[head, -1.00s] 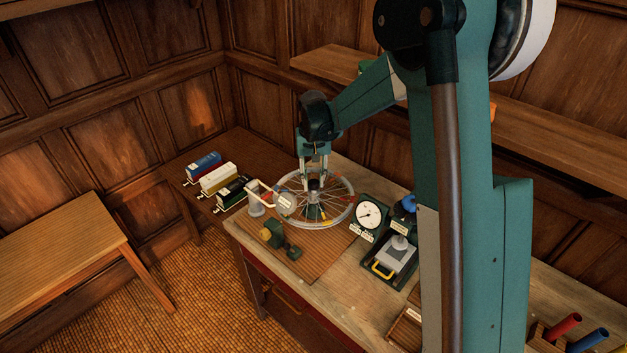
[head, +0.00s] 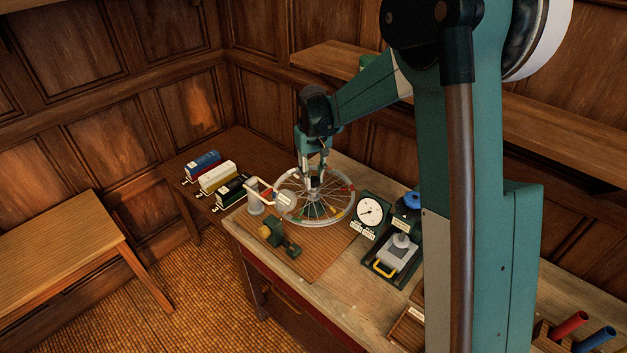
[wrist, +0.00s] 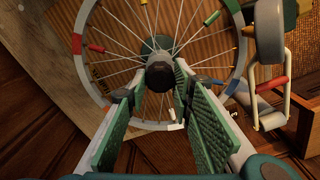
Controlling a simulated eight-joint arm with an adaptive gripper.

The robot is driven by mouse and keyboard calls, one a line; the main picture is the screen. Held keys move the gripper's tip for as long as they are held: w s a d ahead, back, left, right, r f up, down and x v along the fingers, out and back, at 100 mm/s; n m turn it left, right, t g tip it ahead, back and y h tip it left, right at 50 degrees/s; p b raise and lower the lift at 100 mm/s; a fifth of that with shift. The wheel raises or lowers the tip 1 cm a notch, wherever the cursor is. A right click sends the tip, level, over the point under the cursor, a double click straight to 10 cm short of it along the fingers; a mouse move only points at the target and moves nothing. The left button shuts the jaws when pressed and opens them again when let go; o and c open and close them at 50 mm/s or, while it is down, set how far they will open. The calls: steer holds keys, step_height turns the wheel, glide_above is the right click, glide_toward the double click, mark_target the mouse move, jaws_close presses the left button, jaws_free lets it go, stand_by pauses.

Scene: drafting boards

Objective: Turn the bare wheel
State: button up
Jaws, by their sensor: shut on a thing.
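The bare wheel (head: 343,208) is a spoked rim without a tyre, lying flat over a brown board on the bench. Small coloured marks sit on its rim and spokes. Its dark hub (wrist: 160,75) stands at the centre in the wrist view. My gripper (head: 316,178) points down over the wheel's centre, its fingers on either side of the hub. In the wrist view my gripper (wrist: 158,95) has green ribbed pads and is shut on the hub. The pads hide part of the near rim and spokes.
A white bracket (head: 262,190) with a round labelled disc stands at the wheel's left edge. A green clamp-like device (head: 280,240) is in front. A dial gauge (head: 369,212) and a dark stand with a yellow handle (head: 382,268) are to the right. Several coloured boxes (head: 217,178) stand left.

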steer(key=n+b, duration=0.2)
steer(key=n, duration=0.2)
steer(key=shift+a+n, duration=0.1)
steer(key=shift+n, duration=0.2)
steer(key=shift+n+b, duration=0.5)
steer(key=shift+n, duration=1.2)
steer(key=o, duration=1.2)
steer(key=shift+r, duration=6.05)
